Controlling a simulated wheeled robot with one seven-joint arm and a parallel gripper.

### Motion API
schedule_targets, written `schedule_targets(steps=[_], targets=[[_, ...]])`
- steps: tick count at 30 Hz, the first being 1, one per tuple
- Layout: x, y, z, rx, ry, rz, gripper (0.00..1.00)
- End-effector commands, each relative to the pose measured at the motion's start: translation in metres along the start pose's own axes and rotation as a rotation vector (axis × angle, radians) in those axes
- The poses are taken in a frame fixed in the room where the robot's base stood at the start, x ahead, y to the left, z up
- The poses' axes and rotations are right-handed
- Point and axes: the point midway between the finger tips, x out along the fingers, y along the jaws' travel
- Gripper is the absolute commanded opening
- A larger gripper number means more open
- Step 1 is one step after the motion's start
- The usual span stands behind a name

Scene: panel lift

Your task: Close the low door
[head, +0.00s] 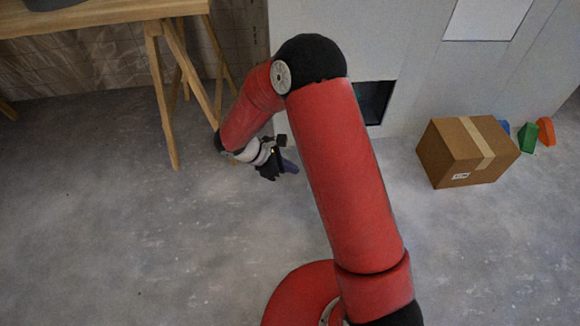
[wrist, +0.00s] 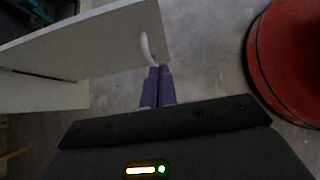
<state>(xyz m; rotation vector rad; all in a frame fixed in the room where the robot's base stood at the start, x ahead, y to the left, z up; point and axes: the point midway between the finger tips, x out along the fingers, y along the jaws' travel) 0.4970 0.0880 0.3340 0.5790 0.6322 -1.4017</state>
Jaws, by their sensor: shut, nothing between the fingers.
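The low door shows in the wrist view as a pale grey panel (wrist: 85,42), standing open beside a dark opening (wrist: 30,12). A white curved handle (wrist: 146,47) is on the door near its right end. My gripper (wrist: 159,70) is shut and empty, with its purple fingertips close to the handle's lower end; I cannot tell whether they touch. In the head view my gripper (head: 293,167) is low over the floor, left of the dark opening (head: 374,101) in the pale wall. My arm hides the door there.
A cardboard box (head: 467,152) stands on the floor at right, with a green block (head: 529,137) and an orange block (head: 546,132) behind it. A wooden trestle table (head: 110,14) stands at upper left. The floor at left is clear.

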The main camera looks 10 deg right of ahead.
Motion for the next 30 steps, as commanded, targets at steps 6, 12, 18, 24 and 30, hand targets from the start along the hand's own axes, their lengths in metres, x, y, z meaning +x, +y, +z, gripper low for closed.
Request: schedule_targets(steps=[6, 12, 18, 24, 30], targets=[[0.051, -0.001, -0.001, 0.002, 0.0, -0.006, 0.0], [0.079, -0.001, 0.014, 0.005, 0.001, -0.004, 0.0], [0.091, -0.001, 0.026, 0.002, 0.002, -0.002, 0.0], [0.093, -0.001, 0.029, 0.002, 0.001, -0.001, 0.0], [0.093, -0.001, 0.029, 0.002, 0.001, -0.001, 0.0]])
